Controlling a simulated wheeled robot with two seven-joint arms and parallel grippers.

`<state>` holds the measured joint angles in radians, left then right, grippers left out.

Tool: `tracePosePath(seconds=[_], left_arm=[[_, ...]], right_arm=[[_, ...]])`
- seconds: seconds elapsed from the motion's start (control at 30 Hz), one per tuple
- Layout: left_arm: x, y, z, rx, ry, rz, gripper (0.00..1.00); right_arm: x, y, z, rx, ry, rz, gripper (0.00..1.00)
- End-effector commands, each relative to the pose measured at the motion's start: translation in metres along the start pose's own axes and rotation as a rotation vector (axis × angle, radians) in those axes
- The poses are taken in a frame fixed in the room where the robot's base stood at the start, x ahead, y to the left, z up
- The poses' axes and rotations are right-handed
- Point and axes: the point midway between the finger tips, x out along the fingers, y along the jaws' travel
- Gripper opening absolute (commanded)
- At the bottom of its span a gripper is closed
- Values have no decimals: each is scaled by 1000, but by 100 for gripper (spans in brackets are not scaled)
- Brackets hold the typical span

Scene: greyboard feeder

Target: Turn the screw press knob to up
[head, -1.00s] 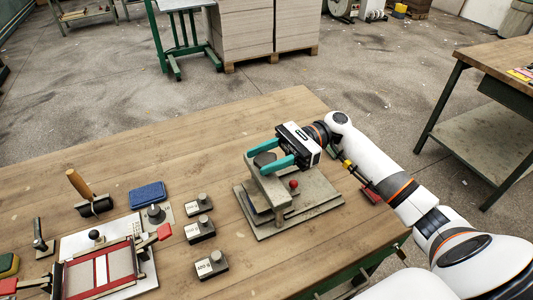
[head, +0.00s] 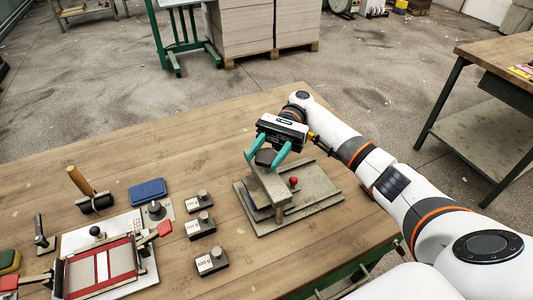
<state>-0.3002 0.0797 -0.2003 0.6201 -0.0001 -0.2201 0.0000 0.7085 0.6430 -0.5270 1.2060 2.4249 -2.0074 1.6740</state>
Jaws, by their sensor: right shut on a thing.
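The screw press (head: 268,187) stands on its grey base plate (head: 318,195) near the right part of the wooden table. Its dark knob (head: 266,157) sits on top of the press arm. My right gripper (head: 263,161) comes from behind and above, with its teal fingers on both sides of the knob, shut on it. The fingers hide the knob's sides, and I cannot read any marking on it. A red-tipped lever (head: 293,181) stands on the press base. My left gripper does not show.
Several weights (head: 199,226) stand left of the press. Further left are a blue pad (head: 148,191), a roller with a wooden handle (head: 91,190) and a red-framed screen (head: 100,268). Bare tabletop lies in front of the press and behind it.

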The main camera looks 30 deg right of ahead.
Motion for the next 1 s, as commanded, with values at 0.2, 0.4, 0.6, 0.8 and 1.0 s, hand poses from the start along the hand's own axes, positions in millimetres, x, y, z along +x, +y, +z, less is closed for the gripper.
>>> tracePosePath(seconds=[0.2, 0.4, 0.6, 0.8, 1.0], left_arm=[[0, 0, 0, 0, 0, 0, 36], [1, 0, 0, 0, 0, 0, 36], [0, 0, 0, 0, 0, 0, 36], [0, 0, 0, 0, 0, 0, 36], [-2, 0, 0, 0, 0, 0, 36]], right_arm=[[2, 0, 3, 6, -1, -9, 22], [2, -1, 4, 6, -1, -8, 49], [1, 0, 2, 4, -1, -6, 66], [1, 0, 0, 2, -1, -5, 66], [0, 0, -24, -2, -3, -4, 66]])
